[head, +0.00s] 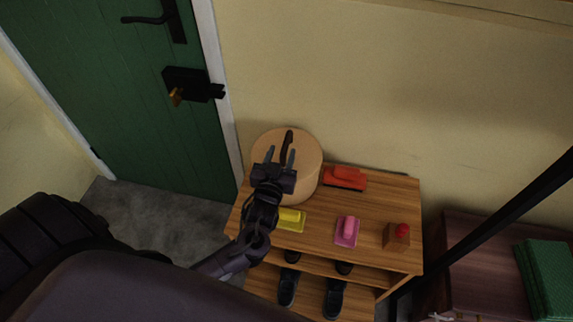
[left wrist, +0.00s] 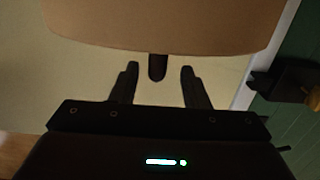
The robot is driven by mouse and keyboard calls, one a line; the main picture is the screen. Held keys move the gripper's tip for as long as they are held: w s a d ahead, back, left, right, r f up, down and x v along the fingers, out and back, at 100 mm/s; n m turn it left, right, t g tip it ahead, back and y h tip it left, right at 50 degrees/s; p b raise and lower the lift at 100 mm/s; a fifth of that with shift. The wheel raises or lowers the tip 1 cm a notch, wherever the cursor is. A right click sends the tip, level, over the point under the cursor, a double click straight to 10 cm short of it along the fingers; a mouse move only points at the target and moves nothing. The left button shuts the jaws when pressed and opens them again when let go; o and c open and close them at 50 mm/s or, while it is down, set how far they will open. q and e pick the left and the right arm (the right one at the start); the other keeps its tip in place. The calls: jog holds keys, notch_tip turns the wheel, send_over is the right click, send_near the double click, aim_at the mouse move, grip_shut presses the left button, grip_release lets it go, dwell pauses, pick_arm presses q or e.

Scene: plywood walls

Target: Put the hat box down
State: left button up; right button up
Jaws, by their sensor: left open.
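The hat box (head: 308,157) is a round tan box with a dark handle (head: 287,146) on top. It stands on the left end of the wooden shelf unit's top (head: 378,206), close to the wall. My left gripper (head: 281,157) is in front of the box in the head view, its fingers apart near the handle. In the left wrist view, the box (left wrist: 165,22) fills the top of the picture and the dark handle end (left wrist: 158,68) shows between the open fingers (left wrist: 159,82), not clasped. My right gripper is not in view.
On the shelf top are a red item (head: 345,178), a yellow item (head: 291,219), a pink item (head: 347,231) and a small brown box with a red ball (head: 397,236). Dark shoes (head: 335,298) are below. A green door (head: 110,90) is at left, a dark bench with green cloth (head: 548,275) at right.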

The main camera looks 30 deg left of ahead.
pick_arm(q)
jog(key=x, duration=0.5)
jog(key=shift+w+d, duration=0.1)
jog(key=shift+w, duration=0.15)
jog(key=shift+r, duration=0.1)
jog(key=shift+c, duration=0.3)
grip_shut()
dwell(0.6)
